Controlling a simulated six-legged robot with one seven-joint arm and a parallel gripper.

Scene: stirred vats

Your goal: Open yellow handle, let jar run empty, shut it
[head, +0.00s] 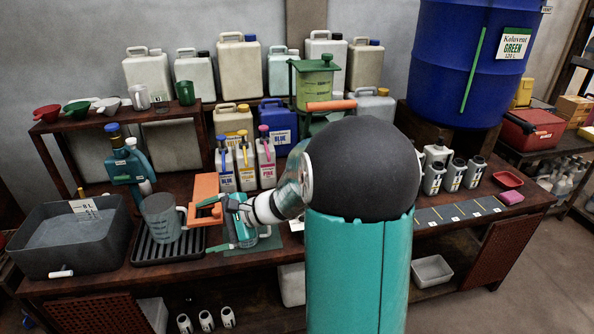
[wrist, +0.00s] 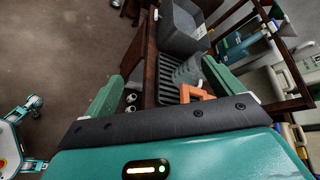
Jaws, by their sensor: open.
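A clear jar (head: 316,90) with a yellowish front stands in a green frame at the back middle of the bench. An orange handle (head: 331,105) sticks out low on it; no handle there looks clearly yellow. My gripper (head: 216,225) is open and empty, low over the bench front, well left of and in front of that jar. In the wrist view my gripper (wrist: 160,76) has its two green fingers spread. An orange bracket (wrist: 197,93) shows near the right finger; this orange piece (head: 205,190) is beside a grey measuring jug (head: 160,217). Liquid level in the jar is unclear.
The jug stands on a ribbed black drip tray (head: 150,252), beside a grey basin (head: 65,240). White, blue and pink-labelled bottles (head: 245,165) stand behind my arm. A large blue barrel (head: 460,60) is at the right. Floor at the front right is free.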

